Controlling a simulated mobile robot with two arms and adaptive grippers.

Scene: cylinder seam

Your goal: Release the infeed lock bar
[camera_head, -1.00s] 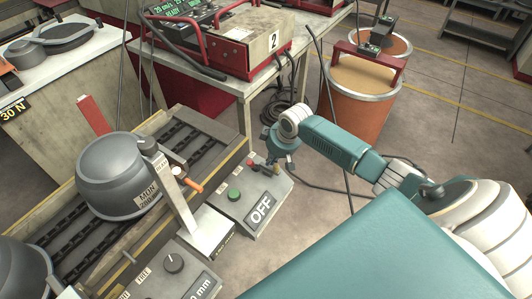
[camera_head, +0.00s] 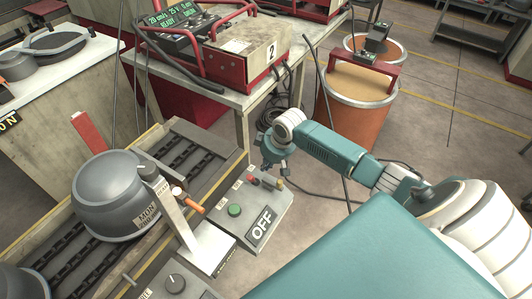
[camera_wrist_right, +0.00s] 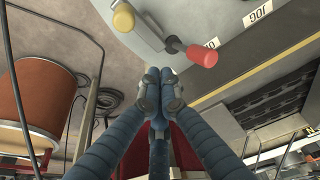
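No part is labelled as the infeed lock bar, so I cannot tell which it is. A red upright bar (camera_head: 88,131) stands at the far side of the conveyor (camera_head: 190,150), beside a grey domed pot (camera_head: 115,190). A grey control box (camera_head: 250,212) at the conveyor's near end has a green button, an OFF label and small levers. My right gripper (camera_head: 270,166) is just above the box's far edge. In the right wrist view its blue fingers (camera_wrist_right: 160,95) are drawn together with nothing visible between them. A red-ended lever (camera_wrist_right: 200,55) and a yellow knob (camera_wrist_right: 123,18) lie beyond the fingertips, apart from them.
A white post (camera_head: 182,215) with an orange handle (camera_head: 190,206) stands between the pot and box. A workbench (camera_head: 235,85) with a red-framed unit is behind. An orange drum (camera_head: 355,115) stands beyond my right arm. Cables (camera_head: 318,90) hang near the gripper.

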